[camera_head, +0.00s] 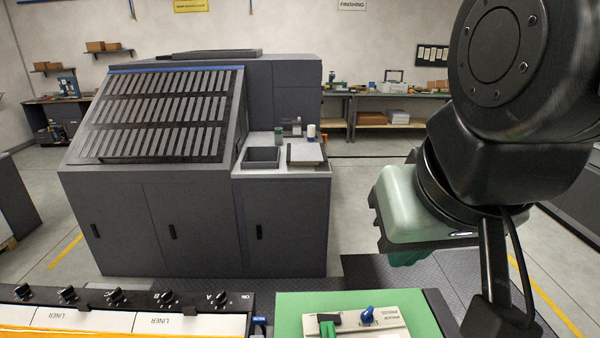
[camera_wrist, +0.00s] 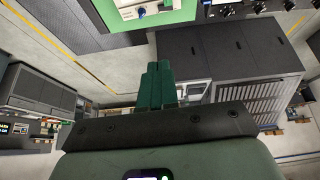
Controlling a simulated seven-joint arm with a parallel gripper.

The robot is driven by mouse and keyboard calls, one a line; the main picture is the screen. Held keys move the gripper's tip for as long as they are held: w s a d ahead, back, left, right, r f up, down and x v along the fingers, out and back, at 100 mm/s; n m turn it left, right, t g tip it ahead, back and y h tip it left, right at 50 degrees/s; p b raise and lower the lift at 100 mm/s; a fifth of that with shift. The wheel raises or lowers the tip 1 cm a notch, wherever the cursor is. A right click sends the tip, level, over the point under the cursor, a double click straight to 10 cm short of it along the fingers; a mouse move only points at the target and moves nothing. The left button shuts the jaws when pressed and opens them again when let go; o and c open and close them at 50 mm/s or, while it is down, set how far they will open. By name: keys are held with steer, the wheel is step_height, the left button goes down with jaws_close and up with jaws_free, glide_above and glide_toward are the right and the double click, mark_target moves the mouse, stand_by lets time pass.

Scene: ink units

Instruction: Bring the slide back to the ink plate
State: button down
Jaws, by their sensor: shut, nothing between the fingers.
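A pale control plate (camera_head: 385,318) lies on a green board at the bottom of the head view; its lower part is cut off. It carries a green block (camera_head: 327,328) by a dark slot, perhaps the slide, and a blue knob (camera_head: 367,314). I cannot tell which part is the ink plate. The pale plate also shows at the top of the wrist view (camera_wrist: 128,4), with the blue knob (camera_wrist: 141,12). My gripper (camera_head: 408,258) hangs beyond and right of the plate, apart from it. Its green fingers (camera_wrist: 156,68) are together and empty in the wrist view.
A row of knobs with white LINER labels (camera_head: 162,322) lies left of the green board (camera_head: 290,308). A large dark machine (camera_head: 200,220) stands beyond, with a side top holding a tray (camera_head: 262,158). Open floor lies between.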

steer(key=c, duration=1.8)
jaws_free()
steer(key=shift+c, duration=0.2)
steer(key=shift+o, duration=2.2)
steer(key=shift+w, duration=0.35)
steer(key=shift+o, duration=1.3)
steer(key=w+f+g, duration=0.2)
steer(key=w, duration=0.3)
steer(key=shift+w+a+g, duration=0.3)
steer(key=shift+w+a, duration=0.05)
steer(key=shift+a, duration=0.05)
steer(key=g, duration=0.3)
glide_above(331, 329)
steer(key=s+d, duration=0.2)
step_height(331, 329, down, 6)
steer(key=w+a+f+g, duration=0.1)
steer(key=w+f, duration=0.1)
steer(key=f, duration=0.2)
steer(key=w+f+g, duration=0.1)
steer(key=w+f, duration=0.2)
steer(key=f, duration=0.2)
steer(key=s+f+g, duration=0.1)
steer(key=f, duration=0.5)
steer(key=s+f, duration=0.1)
steer(key=f, duration=0.6)
steer(key=s+a+f+g, duration=0.1)
steer(key=f, duration=0.5)
steer(key=shift+f+g, duration=0.3)
